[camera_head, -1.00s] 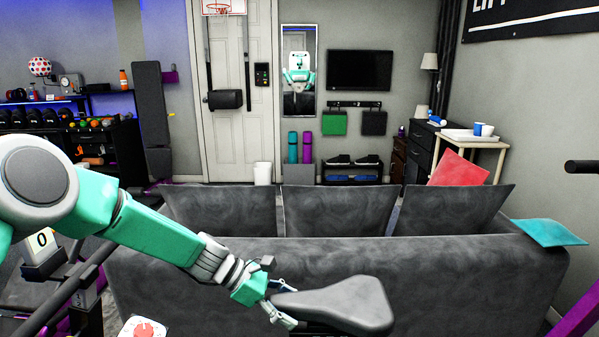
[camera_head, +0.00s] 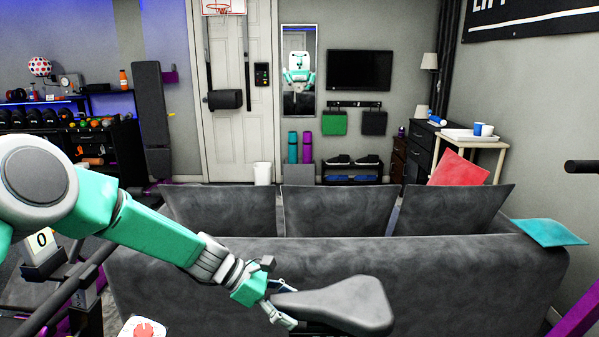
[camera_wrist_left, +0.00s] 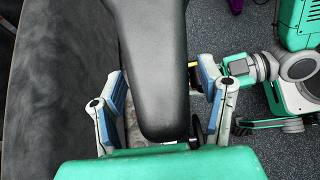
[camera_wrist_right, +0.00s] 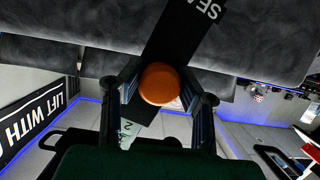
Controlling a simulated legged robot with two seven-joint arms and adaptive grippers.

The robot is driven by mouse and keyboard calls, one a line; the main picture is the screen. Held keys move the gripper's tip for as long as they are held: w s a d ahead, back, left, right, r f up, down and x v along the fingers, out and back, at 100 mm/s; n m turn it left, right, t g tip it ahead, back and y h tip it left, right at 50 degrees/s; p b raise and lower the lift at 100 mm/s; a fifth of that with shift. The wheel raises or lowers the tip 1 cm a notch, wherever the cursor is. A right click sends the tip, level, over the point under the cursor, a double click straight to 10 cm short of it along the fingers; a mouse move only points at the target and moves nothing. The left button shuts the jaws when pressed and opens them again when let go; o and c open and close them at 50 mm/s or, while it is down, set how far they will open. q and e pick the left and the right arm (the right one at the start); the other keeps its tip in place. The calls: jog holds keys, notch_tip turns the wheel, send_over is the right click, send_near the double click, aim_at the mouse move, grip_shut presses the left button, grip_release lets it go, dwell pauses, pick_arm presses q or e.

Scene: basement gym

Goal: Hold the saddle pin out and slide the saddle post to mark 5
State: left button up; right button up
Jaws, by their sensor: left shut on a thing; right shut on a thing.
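The dark grey saddle (camera_head: 345,302) is at the bottom centre of the head view. My left gripper (camera_head: 281,303) is shut on the saddle at its left end; in the left wrist view its fingers straddle the black saddle (camera_wrist_left: 150,60). In the right wrist view my right gripper (camera_wrist_right: 160,98) is shut on the round orange pin knob (camera_wrist_right: 160,84), with a finger on each side. A black bar (camera_wrist_right: 182,38) with partly cut-off white lettering runs behind the knob. A pale strip (camera_wrist_right: 127,132) with a digit like 2 shows below it. Mark 5 is not visible.
A grey sofa (camera_head: 200,285) stands close beyond the saddle. A white box with a red dial (camera_head: 144,330) is at the bottom left, and a card reading 0 (camera_head: 41,242) at the far left. A dark handle (camera_head: 582,167) juts in at the right.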

pick_arm(q)
jog(key=shift+w+r, duration=0.1)
jog(key=shift+w, duration=0.1)
pick_arm(e)
jog(key=shift+s+a, duration=0.1)
jog(key=shift+s, duration=0.15)
pick_arm(q)
jog(key=shift+r, duration=0.1)
jog(key=shift+d+r, duration=0.4)
jog(key=shift+r, duration=0.9)
jog(key=shift+d+r, duration=0.4)
jog(key=shift+r, duration=0.85)
jog(key=shift+d+r, duration=0.4)
jog(key=shift+r, duration=0.9)
pick_arm(e)
jog(key=shift+s+f, duration=0.1)
jog(key=shift+s, duration=0.6)
pick_arm(q)
jog(key=shift+a+f, duration=0.1)
jog(key=shift+f, duration=0.1)
pick_arm(e)
jog(key=shift+w, duration=0.6)
jog(key=o, duration=2)
jog(key=shift+w, duration=0.1)
